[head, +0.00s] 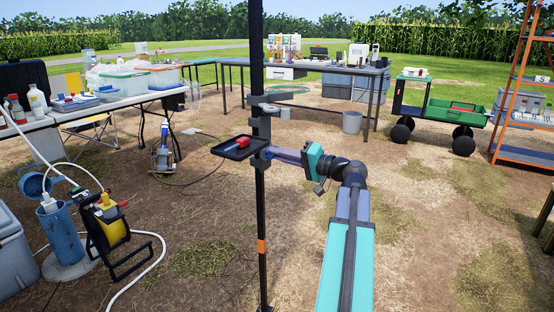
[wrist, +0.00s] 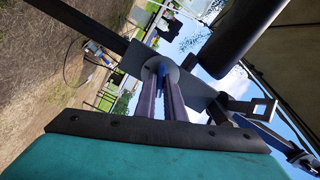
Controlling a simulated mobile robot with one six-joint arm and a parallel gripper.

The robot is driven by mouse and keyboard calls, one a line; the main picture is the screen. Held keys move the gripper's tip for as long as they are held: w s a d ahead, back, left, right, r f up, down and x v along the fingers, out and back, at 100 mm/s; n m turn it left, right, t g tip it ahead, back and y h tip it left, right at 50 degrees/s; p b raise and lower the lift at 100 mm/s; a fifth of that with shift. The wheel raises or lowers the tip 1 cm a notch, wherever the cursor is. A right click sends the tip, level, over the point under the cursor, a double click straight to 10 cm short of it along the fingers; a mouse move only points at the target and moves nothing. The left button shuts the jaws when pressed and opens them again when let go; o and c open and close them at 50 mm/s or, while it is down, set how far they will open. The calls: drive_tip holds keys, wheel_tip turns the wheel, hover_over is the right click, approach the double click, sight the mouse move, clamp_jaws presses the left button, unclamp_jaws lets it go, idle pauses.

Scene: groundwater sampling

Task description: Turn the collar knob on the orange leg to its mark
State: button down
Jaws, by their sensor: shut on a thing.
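The leg is a black upright pole (head: 259,205) with an orange band (head: 262,246) low on it, in the middle of the head view. Grey collar parts sit around it at mid height. My gripper (head: 272,153) reaches the collar from the right. Its two long purple fingers (wrist: 161,80) are shut on the blue piece of the knob. The mark cannot be made out.
A small black tray (head: 228,151) with a red-handled item sticks out left of the pole, close to my fingertips. A blue cylinder with a hose (head: 62,238) and a yellow cable reel (head: 112,225) stand at the left. Tables stand behind.

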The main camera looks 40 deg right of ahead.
drive_tip(key=shift+n+b, duration=6.7)
drive_tip(key=shift+b, duration=2.2)
drive_tip(key=c, duration=1.8)
unclamp_jaws()
drive_tip(key=shift+o, duration=0.2)
drive_tip(key=shift+s, duration=0.1)
drive_tip(key=p+v, duration=0.6)
drive_tip(key=v, duration=0.7)
drive_tip(key=shift+s, duration=0.35)
